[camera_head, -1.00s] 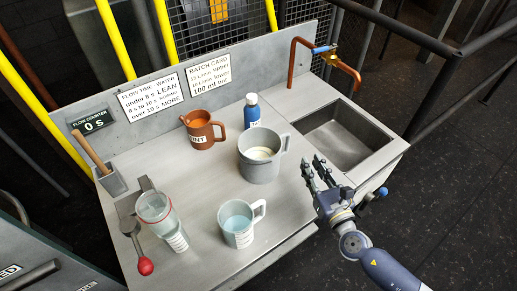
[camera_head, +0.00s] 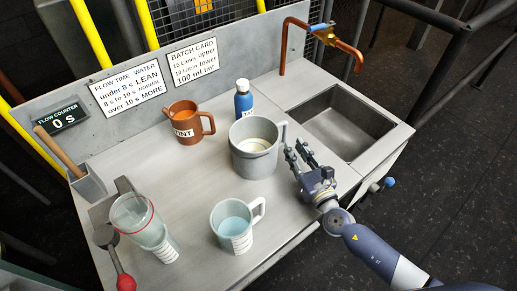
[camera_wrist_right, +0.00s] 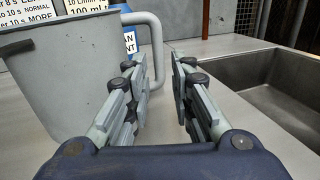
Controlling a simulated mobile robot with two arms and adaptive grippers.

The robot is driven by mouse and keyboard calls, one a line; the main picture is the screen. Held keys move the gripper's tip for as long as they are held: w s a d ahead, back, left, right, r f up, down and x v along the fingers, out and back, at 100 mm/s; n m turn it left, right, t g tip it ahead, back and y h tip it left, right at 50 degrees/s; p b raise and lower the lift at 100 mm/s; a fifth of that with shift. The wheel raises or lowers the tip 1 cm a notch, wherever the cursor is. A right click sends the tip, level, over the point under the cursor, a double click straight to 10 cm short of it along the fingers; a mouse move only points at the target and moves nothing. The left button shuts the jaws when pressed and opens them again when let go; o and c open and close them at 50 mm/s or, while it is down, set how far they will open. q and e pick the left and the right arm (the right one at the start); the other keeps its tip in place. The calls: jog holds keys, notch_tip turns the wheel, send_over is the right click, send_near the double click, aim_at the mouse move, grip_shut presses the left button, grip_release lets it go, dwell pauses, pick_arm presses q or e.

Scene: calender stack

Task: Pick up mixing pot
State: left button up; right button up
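The mixing pot (camera_head: 250,163) is a large grey pot with a pale content, upright on the bench left of the sink. Its grey handle is on its right side. In the right wrist view the pot (camera_wrist_right: 60,85) fills the left, and its handle curves down behind the left finger. My right gripper (camera_head: 296,149) is just right of the pot, near the handle. In the right wrist view its two fingers (camera_wrist_right: 160,82) are apart with nothing gripped between them. Whether the left finger touches the handle I cannot tell. My left gripper is out of view.
A brown tint jug (camera_head: 184,126) and a blue bottle (camera_head: 243,102) stand behind the pot. A flow cup (camera_head: 138,222) stands left. The sink (camera_head: 348,125) and copper tap (camera_head: 285,45) are right.

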aim_at(286, 133)
jog(key=shift+x, duration=1)
jog(key=x, duration=0.2)
jog(key=r+p+x, duration=0.1)
jog(key=x, duration=0.2)
jog(key=shift+s+a, duration=0.1)
jog(key=shift+a, duration=0.05)
grip_shut()
jog(key=shift+w+r, duration=0.15)
jog(key=shift+w, duration=0.1)
